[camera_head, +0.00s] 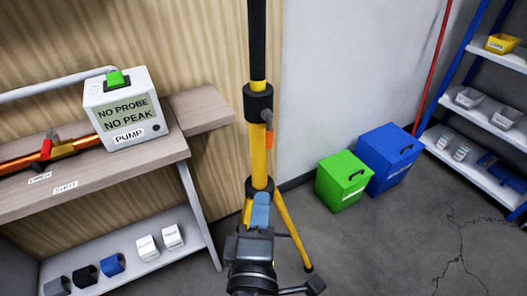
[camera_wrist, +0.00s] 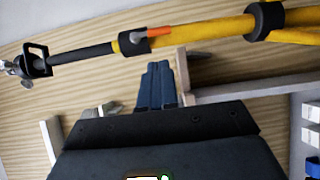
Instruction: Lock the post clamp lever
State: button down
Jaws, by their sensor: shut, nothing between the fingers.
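A yellow tripod post (camera_head: 259,150) stands upright in the middle of the head view. Its black clamp collar (camera_head: 257,102) sits where the black upper tube meets the yellow tube. An orange-tipped lever (camera_head: 269,138) hangs down from the collar's right side, alongside the post. In the wrist view the post runs across the top, with the clamp collar (camera_wrist: 133,43) and orange lever (camera_wrist: 159,31) above my fingertips. My gripper (camera_head: 261,198) has blue fingers, shut and empty, below the lever in the head view. The fingers (camera_wrist: 157,68) appear apart from the lever; the exact gap is unclear.
A bench (camera_head: 100,178) at left bears a pump box (camera_head: 125,110) with a green button, and a red-handled valve (camera_head: 46,150). Green (camera_head: 343,181) and blue (camera_head: 390,160) boxes stand on the floor at right, near a blue-framed shelf (camera_head: 483,150). A second collar (camera_head: 250,187) is lower on the post.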

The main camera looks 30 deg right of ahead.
aim_at(271, 143)
jog(key=shift+w, duration=0.1)
jog(key=p+x, duration=0.2)
jog(key=x, duration=1.1)
jog(key=shift+w+d+p, duration=0.3)
jog(key=shift+p, duration=0.05)
jog(key=shift+d+f+n+t+h+b, duration=0.35)
jog(key=shift+n+b, duration=0.25)
jog(key=shift+b, duration=0.55)
jog(key=d+r+n+t+y+b, duration=0.2)
jog(key=d+n+t+y+b, duration=0.4)
jog(key=n+b, duration=1.1)
jog(key=shift+d+r+t+b, duration=0.25)
jog(key=shift+t+b, duration=0.55)
jog(key=shift+t, duration=0.35)
jog(key=shift+d+r+n+y+b, duration=0.15)
jog(key=shift+n+y+b, duration=0.25)
jog(key=shift+n, duration=0.4)
